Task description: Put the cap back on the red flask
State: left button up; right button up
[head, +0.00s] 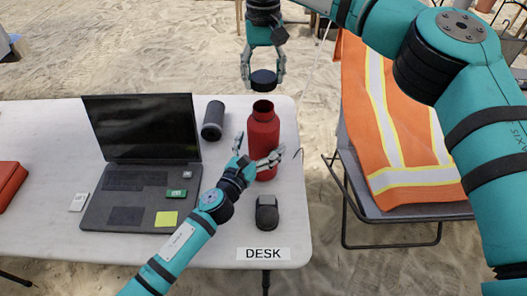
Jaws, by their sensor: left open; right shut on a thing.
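The red flask (263,133) stands upright and uncapped on the white desk, with its open neck facing up. The black cap (263,80) is held in my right gripper (263,74), which is shut on it and points down. The cap is apart from the flask and shows just above its mouth in the head view. My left gripper (258,154) is open, with its fingers spread at the lower part of the flask, one to the left and one in front. I cannot tell whether the fingers touch the flask.
The desk (42,125) holds an open laptop (145,130), a dark cylinder (213,119) left of the flask, a black mouse (267,213) and a red case (8,180). A "DESK" label (263,254) is at the front. A chair with an orange vest (385,130) stands right.

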aim_at(263, 106)
pick_arm(q)
jog(key=shift+x, duration=1.2)
jog(key=shift+c, duration=0.3)
jog(key=c, duration=1.5)
pick_arm(e)
jog(key=shift+f, duration=2.5)
jog(key=shift+f, duration=0.85)
jog(key=shift+f, duration=0.55)
